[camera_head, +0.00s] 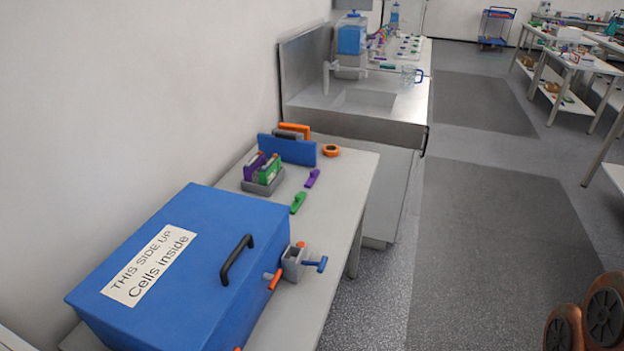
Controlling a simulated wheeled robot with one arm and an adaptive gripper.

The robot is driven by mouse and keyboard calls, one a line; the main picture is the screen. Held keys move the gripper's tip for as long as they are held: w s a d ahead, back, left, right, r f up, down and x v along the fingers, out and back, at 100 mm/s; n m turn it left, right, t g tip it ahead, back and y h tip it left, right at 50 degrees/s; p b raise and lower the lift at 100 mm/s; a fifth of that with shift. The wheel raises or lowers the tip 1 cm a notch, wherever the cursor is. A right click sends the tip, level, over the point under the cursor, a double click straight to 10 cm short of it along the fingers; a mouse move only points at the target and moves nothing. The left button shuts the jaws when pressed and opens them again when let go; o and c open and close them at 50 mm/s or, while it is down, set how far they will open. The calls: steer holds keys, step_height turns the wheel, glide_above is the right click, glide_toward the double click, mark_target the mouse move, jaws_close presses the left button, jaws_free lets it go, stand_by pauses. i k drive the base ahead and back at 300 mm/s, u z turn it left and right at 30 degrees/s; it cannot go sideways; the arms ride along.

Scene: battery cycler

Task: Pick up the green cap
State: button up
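Another green part (270,168) stands upright in a grey holder (263,187) beside a purple part (254,165). My gripper is not in view. Round bronze parts at the lower right corner may be part of my arm.
A large blue box (200,235) with a black handle fills the near table's front. A grey block (293,262) with orange and blue handles sits at its right. A blue panel (287,150) and an orange ring (331,150) are behind. A sink bench (350,110) stands beyond. The floor at right is clear.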

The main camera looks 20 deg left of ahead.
mark_target(299, 198)
steer(key=i, duration=2.55)
steer(key=u, duration=4.25)
